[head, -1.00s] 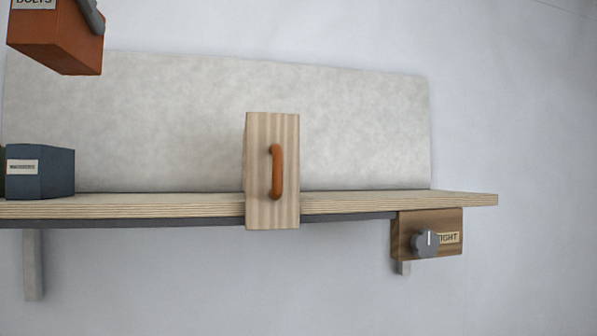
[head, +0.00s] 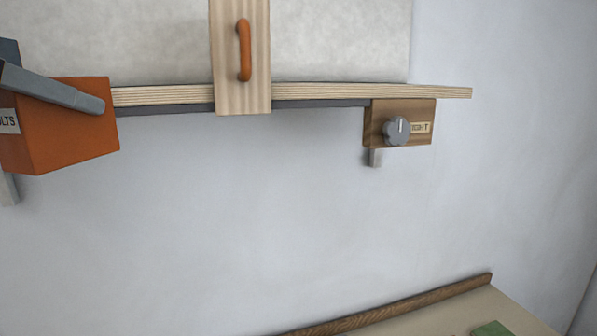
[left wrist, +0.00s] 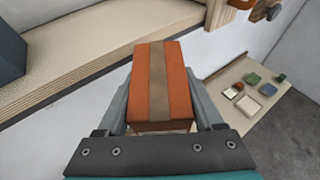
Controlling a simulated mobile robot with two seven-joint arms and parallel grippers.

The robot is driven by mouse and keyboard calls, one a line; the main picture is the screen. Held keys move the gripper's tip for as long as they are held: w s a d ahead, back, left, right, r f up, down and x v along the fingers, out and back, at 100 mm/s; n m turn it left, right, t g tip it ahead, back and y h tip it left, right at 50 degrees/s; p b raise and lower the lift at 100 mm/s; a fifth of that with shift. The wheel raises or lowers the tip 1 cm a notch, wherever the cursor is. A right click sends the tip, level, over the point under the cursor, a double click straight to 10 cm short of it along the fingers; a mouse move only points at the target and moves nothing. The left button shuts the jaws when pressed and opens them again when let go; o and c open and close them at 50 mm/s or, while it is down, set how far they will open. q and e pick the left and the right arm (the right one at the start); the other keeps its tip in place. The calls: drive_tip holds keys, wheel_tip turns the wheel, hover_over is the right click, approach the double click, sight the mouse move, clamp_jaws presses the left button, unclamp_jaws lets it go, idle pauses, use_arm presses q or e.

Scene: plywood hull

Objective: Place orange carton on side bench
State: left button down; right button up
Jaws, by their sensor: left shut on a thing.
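The orange carton (head: 68,135), with a label partly reading "LTS", hangs in the air at the left of the head view, in front of the shelf. My left gripper (head: 60,90) is shut on it, and one grey finger lies along its upper side. In the left wrist view the carton (left wrist: 160,85), with a brown tape strip, sits between both fingers. A beige bench top (head: 415,320) with a dark wooden back edge shows at the lower right of the head view. It also shows in the left wrist view (left wrist: 270,75). My right gripper is out of view.
A plywood shelf (head: 330,91) crosses the upper head view, with a wooden upright bearing an orange handle (head: 244,50) and a knob box (head: 399,125) below. Several small items, including a green one (head: 490,329), lie on the bench.

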use_arm(q)
drive_tip(key=d+f+m+g+h, duration=0.1)
drive_tip(key=d+f+m+h, duration=0.1)
drive_tip(key=f, duration=0.9)
drive_tip(key=d+f+m+g+h, duration=0.2)
drive_tip(key=d+f+m+h, duration=0.1)
drive_tip(key=f, duration=0.8)
drive_tip(key=d+f+m+g+h, duration=0.2)
drive_tip(key=d+f, duration=0.2)
drive_tip(key=f, duration=0.6)
drive_tip(key=shift+s+d+f+m+h, duration=0.3)
drive_tip(key=shift+s+f+m, duration=0.05)
drive_tip(key=shift+f+m, duration=0.05)
